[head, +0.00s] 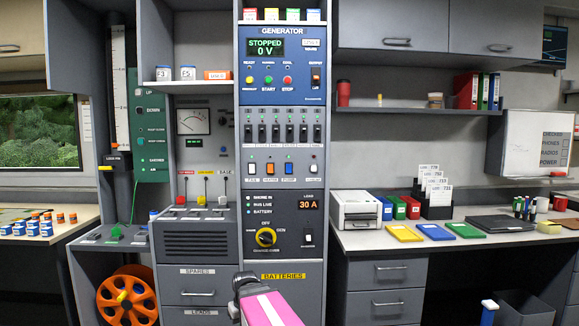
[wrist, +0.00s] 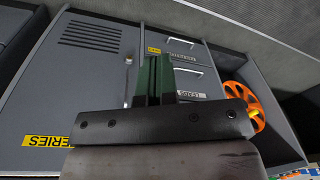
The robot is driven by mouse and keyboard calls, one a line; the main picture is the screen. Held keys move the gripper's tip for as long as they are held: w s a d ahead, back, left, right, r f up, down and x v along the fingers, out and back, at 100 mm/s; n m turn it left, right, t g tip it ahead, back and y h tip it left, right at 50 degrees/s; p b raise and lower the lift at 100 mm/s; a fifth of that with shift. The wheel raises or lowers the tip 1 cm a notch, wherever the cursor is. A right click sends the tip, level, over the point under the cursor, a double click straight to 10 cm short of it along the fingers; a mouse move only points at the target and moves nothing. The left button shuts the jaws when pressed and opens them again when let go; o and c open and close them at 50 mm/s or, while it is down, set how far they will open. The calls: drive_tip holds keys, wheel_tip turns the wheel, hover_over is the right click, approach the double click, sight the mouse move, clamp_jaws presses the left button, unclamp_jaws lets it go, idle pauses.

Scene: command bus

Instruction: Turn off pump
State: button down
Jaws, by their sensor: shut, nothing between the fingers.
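The grey control column holds a row of rocker switches below the breakers: a white one (head: 252,168), an orange one (head: 270,168), a blue one (head: 289,168) and a separate one at the right (head: 314,168). The label under the blue switch appears to read PUMP, but it is small. Its exact position is hard to tell. My gripper (head: 243,281) is low in front of the column by the BATTERIES label, well below the switches and apart from them. In the wrist view its dark green fingers (wrist: 153,78) are together and empty, facing the lower cabinets; no switch shows there.
The changeover knob (head: 266,237) and GENERATOR panel (head: 283,65) share the column. A ledge (head: 195,222) with levers juts out at the left. The right desk (head: 450,235) holds a printer (head: 356,209) and folders. An orange reel (wrist: 246,106) stands by the drawers.

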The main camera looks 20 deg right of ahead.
sight(290, 164)
drive_tip(key=w+d+r+n+t, duration=0.15)
drive_tip(key=w+d+r, duration=0.3)
drive_tip(key=r, duration=0.45)
drive_tip(key=w+d+r+n+t+y, duration=0.15)
drive_tip(key=w+d+r, duration=0.3)
drive_tip(key=r, duration=0.45)
drive_tip(key=w+d+r+n, duration=0.2)
drive_tip(key=w+d+r, duration=0.3)
drive_tip(key=r, duration=0.5)
drive_tip(key=s+d+r+n+t, duration=0.1)
drive_tip(key=d+r, duration=0.3)
drive_tip(key=r, duration=0.6)
drive_tip(key=s+d+r+n+t, duration=0.1)
drive_tip(key=d+r, duration=0.3)
drive_tip(key=r, duration=0.7)
drive_tip(key=s+d+r+n+t, duration=0.1)
drive_tip(key=d+r, duration=0.4)
drive_tip(key=r, duration=0.5)
drive_tip(key=s+n, duration=0.1)
drive_tip(key=n, duration=0.1)
drive_tip(key=shift+r+n, duration=0.15)
drive_tip(key=shift+n, duration=0.15)
